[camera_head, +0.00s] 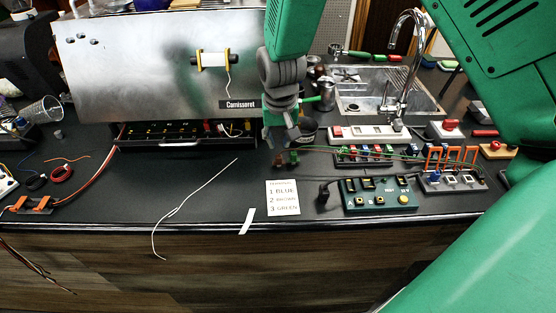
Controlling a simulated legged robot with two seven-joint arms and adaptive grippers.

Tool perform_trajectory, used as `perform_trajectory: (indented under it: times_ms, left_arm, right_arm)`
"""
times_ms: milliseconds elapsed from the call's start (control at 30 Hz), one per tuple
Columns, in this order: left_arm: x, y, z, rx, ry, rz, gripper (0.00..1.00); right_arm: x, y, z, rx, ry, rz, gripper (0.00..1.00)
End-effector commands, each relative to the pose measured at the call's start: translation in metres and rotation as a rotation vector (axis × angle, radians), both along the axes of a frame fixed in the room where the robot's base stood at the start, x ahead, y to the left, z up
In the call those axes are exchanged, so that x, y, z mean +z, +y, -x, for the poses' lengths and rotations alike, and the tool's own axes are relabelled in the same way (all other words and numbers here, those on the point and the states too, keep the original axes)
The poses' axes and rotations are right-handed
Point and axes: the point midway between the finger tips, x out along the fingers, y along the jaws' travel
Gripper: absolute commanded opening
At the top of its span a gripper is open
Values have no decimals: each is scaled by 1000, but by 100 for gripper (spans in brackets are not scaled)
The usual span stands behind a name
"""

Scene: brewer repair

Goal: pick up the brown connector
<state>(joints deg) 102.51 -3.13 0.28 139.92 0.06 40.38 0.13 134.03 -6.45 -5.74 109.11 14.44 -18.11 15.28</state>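My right gripper (280,140) points down over the black counter, left of the board area. Its two fingers look spread apart with nothing visible between them. Just below the fingertips, a small dark brownish connector (280,161) stands on the counter, apart from the fingers as far as I can tell. A small greenish connector (294,158) stands close to its right. A card (283,198) lies in front of them, listing 1 blue, 2 brown, 3 green. My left gripper is not in view.
A green switch board (375,198) and a strip of coloured connectors (362,161) lie to the right. A sink (385,92) is behind. A white wire (195,193) lies on the clear counter.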

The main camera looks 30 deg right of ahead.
Motion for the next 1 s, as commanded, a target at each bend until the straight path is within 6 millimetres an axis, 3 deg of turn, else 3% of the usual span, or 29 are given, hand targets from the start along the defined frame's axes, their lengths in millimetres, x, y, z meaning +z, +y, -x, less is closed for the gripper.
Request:
perform_trajectory:
  times_ms: [100,267,600,867,933,1000]
  left_arm:
    - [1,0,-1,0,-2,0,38]
    - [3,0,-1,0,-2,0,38]
    - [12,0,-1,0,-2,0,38]
    - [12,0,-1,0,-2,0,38]
    - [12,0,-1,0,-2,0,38]
    - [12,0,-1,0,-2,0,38]
  right_arm:
    - [-15,-2,-2,-1,0,-1,19]
    - [-24,-3,-2,-2,-2,-2,19]
    - [-67,-8,-10,-1,-1,-1,19]
    - [-70,-8,-9,-1,-2,0,19]
    - [-70,-8,-9,-1,-2,0,1]
    - [-71,-8,-10,-1,-3,-1,0]
